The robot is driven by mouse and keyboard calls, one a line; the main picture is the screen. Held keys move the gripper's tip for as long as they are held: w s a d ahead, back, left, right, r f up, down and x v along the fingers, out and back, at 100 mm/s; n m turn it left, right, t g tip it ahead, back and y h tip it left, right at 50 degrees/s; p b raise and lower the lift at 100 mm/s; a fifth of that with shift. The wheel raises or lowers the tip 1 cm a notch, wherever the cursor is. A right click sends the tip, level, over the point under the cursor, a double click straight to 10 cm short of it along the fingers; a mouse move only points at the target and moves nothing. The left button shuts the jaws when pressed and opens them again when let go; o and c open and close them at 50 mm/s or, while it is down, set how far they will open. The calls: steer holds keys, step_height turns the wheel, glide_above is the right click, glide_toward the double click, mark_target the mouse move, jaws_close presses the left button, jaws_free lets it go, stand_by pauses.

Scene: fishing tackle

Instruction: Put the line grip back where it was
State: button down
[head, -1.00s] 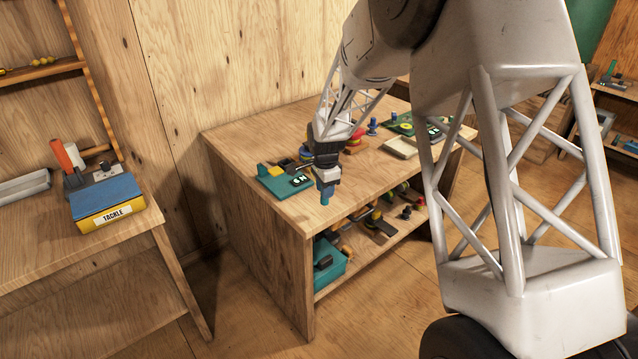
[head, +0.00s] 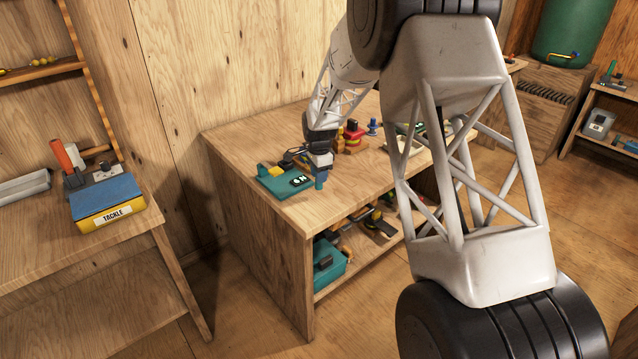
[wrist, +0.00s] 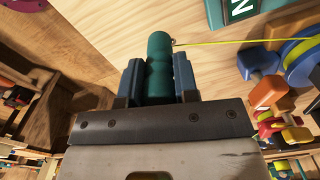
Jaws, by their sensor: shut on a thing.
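My gripper (head: 320,171) is over the plywood bench (head: 240,142), pointing down. In the wrist view my gripper (wrist: 160,82) has its two blue fingers shut on the teal ribbed line grip (wrist: 159,62). The grip's lower end (head: 320,183) shows below my fingers in the head view. A yellow line (wrist: 235,42) runs from the grip's end towards a blue spool (wrist: 299,62) at the right. A teal base with an "ON" label (head: 277,187) lies on the bench just left of the grip. I cannot tell whether the grip touches the bench.
A red and yellow item (head: 352,136) and a blue peg (head: 373,127) stand behind my gripper to the right. A teal box (head: 327,265) and other tackle sit on the lower shelf. A yellow and blue TACKLE box (head: 107,205) is on the left bench. The bench's front left is clear.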

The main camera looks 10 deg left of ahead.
steer(key=shift+f, duration=0.1)
steer(key=shift+f, duration=1.65)
steer(key=shift+f, duration=0.15)
steer(key=c, duration=0.9)
jaws_free()
steer(key=shift+o, duration=0.2)
step_height(320, 180, up, 12)
steer(key=shift+r, duration=0.1)
steer(key=shift+s+d+r, duration=0.1)
